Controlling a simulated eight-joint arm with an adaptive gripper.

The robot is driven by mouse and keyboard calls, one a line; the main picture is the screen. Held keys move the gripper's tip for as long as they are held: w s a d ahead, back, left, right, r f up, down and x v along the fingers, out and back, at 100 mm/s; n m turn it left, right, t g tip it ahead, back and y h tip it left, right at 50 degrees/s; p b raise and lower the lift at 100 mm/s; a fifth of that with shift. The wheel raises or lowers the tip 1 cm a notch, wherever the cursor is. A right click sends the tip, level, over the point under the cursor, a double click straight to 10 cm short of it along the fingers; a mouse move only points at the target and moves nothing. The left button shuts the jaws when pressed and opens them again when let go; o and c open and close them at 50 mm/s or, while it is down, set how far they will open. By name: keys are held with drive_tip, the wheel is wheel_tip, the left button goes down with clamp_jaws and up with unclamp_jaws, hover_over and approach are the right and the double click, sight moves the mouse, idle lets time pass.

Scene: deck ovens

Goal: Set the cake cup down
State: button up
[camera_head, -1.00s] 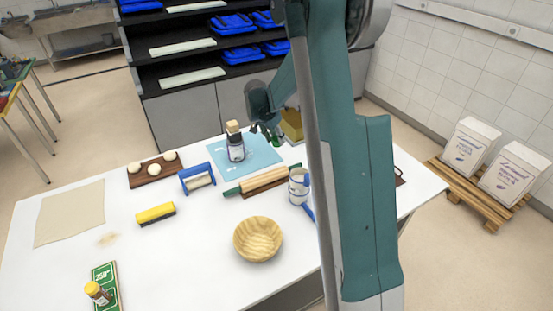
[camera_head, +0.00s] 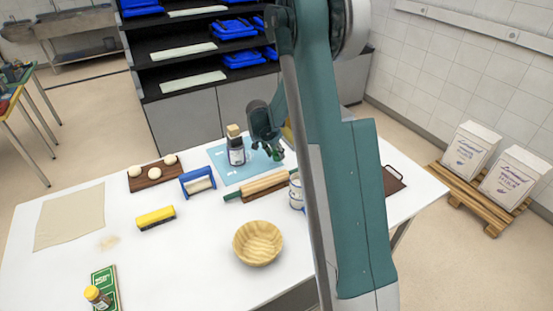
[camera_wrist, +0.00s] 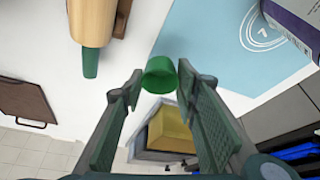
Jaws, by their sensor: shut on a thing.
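The cake cup is a small green cup (camera_wrist: 160,75), held between the fingertips of my gripper (camera_wrist: 158,88) in the wrist view. My gripper is shut on it. In the head view, my gripper (camera_head: 271,150) is at the right edge of the light blue mat (camera_head: 232,176), with the green cup (camera_head: 278,156) at its tips. I cannot tell whether the cup touches the surface.
A dark bottle with a wooden top (camera_head: 236,152) stands on the mat. A rolling pin (camera_head: 264,184) lies just in front of it. A white mug (camera_head: 296,194) is partly hidden by my arm. A yellow box (camera_wrist: 172,130) shows past my fingers. The wooden bowl (camera_head: 258,241) stands nearer.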

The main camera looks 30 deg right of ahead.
sight(276, 158)
drive_tip(key=shift+f, duration=1.65)
drive_tip(key=shift+f, duration=0.2)
drive_tip(key=o, duration=0.7)
drive_tip(key=shift+r, duration=0.25)
drive_tip(key=v, duration=1.2)
